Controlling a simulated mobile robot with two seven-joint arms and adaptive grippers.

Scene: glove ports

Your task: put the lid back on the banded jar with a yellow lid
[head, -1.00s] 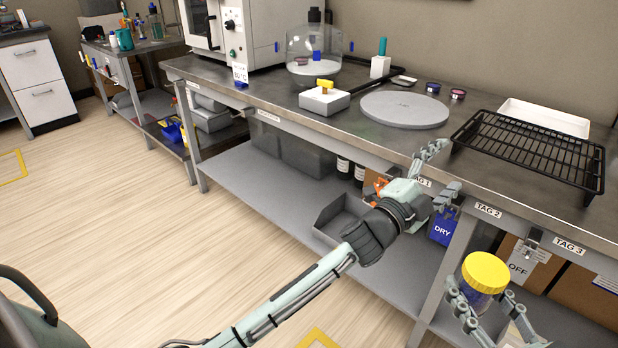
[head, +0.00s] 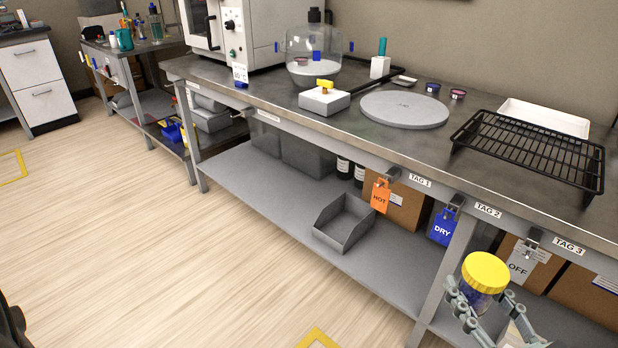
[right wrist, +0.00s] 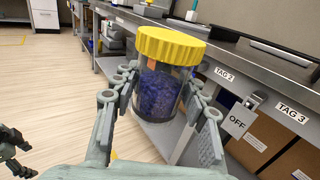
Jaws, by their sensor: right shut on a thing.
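The clear jar (head: 478,302) with dark purple-blue contents is at the lower right of the head view, in front of the bench. Its ribbed yellow lid (head: 486,271) sits on the jar's mouth. My right gripper (head: 481,289) is shut on the jar, a finger on each side of its body, below the lid. The right wrist view shows the jar (right wrist: 160,92) about upright, with the lid (right wrist: 171,45) on top. I cannot tell how tightly the lid sits. Part of my left gripper (right wrist: 14,152) shows at the left edge of the right wrist view; its jaws are unclear.
The steel bench (head: 400,150) carries a black wire rack (head: 530,150), a white tray (head: 545,118), a grey disc (head: 404,109) and a glass bell jar (head: 314,50). Tags including an orange HOT tag (head: 380,197) hang at its front edge.

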